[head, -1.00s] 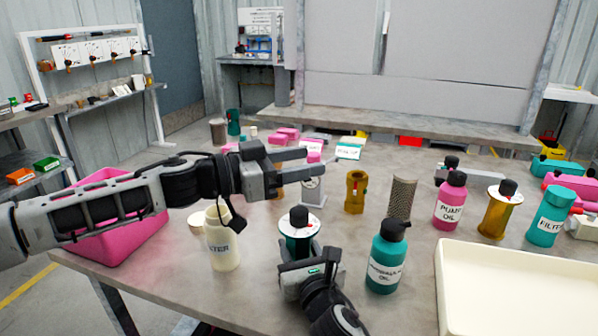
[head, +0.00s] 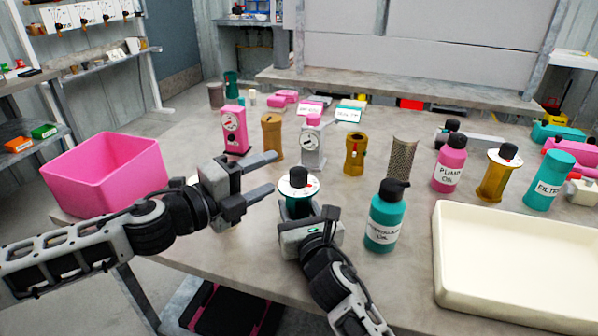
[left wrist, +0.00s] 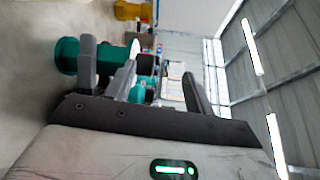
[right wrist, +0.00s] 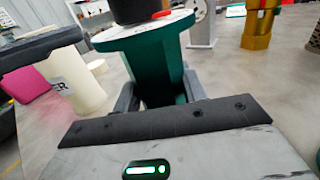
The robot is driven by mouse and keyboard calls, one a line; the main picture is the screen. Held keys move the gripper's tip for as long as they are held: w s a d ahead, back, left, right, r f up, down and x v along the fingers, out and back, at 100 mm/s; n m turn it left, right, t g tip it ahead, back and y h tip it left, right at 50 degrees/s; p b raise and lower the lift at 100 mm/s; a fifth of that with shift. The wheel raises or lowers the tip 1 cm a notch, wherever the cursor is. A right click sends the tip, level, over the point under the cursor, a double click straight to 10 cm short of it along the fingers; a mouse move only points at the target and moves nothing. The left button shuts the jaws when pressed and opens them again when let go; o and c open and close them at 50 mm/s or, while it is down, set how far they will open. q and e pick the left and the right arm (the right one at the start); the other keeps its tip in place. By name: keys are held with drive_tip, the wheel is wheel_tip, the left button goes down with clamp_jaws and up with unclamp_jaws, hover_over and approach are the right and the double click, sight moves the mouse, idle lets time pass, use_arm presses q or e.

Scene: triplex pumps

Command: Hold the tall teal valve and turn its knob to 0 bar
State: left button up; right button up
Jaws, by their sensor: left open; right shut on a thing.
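The tall teal valve (head: 297,206) stands upright near the table's front edge, with a white dial (head: 298,184) and a black knob on top. It also shows in the right wrist view (right wrist: 150,62), with a red mark on the dial. My right gripper (head: 308,222) is shut around its teal body, below the dial. My left gripper (head: 272,174) is open and empty, just left of the knob in the head view, its fingers pointing towards it. In the left wrist view the knob (left wrist: 145,65) shows between the open fingers. The dial's reading is too small to tell.
A teal bottle (head: 385,215) stands close right of the valve. A cream tray (head: 440,265) lies further right, a pink bin (head: 105,170) at the left. Pink, brown and grey pumps stand behind. A cream filter bottle (right wrist: 75,80) is close by the left arm.

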sight(293, 178)
use_arm(q)
drive_tip(key=s+f+m+t+y, duration=0.25)
drive_tip(key=s+m, duration=0.35)
drive_tip(key=m, duration=0.8)
drive_tip(key=shift+t+y, duration=0.35)
drive_tip(key=shift+t, duration=0.1)
drive_tip(key=x, duration=1.1)
drive_tip(key=shift+w+d+r, duration=0.25)
drive_tip(key=shift+r, duration=0.1)
drive_tip(key=c, duration=1)
